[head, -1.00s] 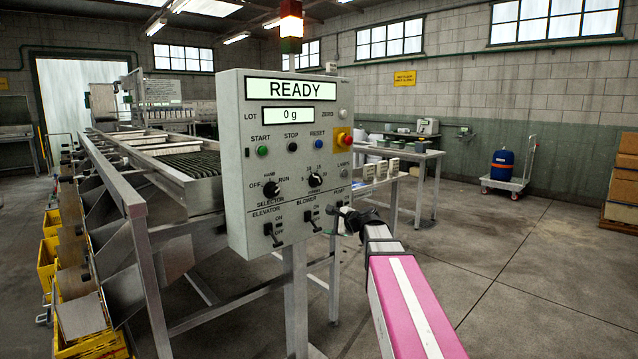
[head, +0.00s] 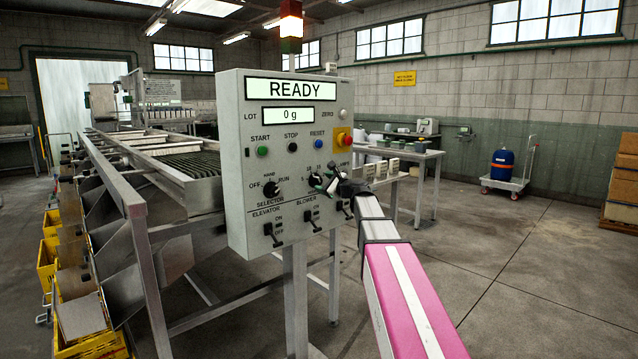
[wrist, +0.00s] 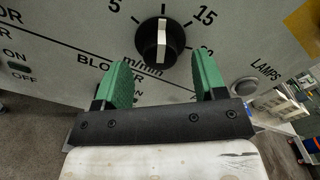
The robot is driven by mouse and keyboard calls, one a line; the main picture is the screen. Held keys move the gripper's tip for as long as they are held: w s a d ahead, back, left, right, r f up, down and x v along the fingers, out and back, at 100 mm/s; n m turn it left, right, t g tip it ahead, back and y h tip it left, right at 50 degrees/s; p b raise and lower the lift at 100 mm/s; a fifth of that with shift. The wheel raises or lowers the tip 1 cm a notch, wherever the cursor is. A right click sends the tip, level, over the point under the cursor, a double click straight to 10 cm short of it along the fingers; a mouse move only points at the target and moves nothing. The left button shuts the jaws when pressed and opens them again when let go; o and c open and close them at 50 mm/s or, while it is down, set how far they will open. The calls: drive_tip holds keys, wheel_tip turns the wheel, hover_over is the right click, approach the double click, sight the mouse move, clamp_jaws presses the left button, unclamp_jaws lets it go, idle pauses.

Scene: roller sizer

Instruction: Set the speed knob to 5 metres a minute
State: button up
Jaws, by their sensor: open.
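The speed knob (wrist: 153,46) is round and black with a white bar, on the grey control panel (head: 260,220). In the wrist view the bar stands nearly vertical, between the printed 5 at upper left and 15 at upper right; the top of the scale is out of frame. My gripper (wrist: 163,76) is open, its green fingers spread to the lower left and lower right of the knob, with nothing between them. In the head view my gripper (head: 324,183) covers most of the knob. I cannot tell how far the fingertips are from the panel.
The selector knob (head: 271,188) is left of my gripper. The elevator switch (head: 272,232) and blower switch (head: 311,218) sit below. A lamps button (wrist: 245,86) is right of the fingers. A red stop button on yellow (head: 343,139) is above. The display (head: 291,89) reads READY.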

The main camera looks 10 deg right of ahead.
sight(319, 182)
drive_tip(key=x, duration=0.3)
drive_tip(key=shift+w+a, duration=0.15)
drive_tip(key=shift+w, duration=0.1)
drive_tip(key=c, duration=0.9)
drive_tip(key=shift+c, duration=0.2)
drive_tip(key=shift+n, duration=0.3)
drive_tip(key=n, duration=0.4)
drive_tip(key=shift+s+f, duration=0.1)
drive_tip(key=n, duration=0.5)
drive_tip(key=shift+f, duration=0.1)
drive_tip(key=shift+n, duration=0.3)
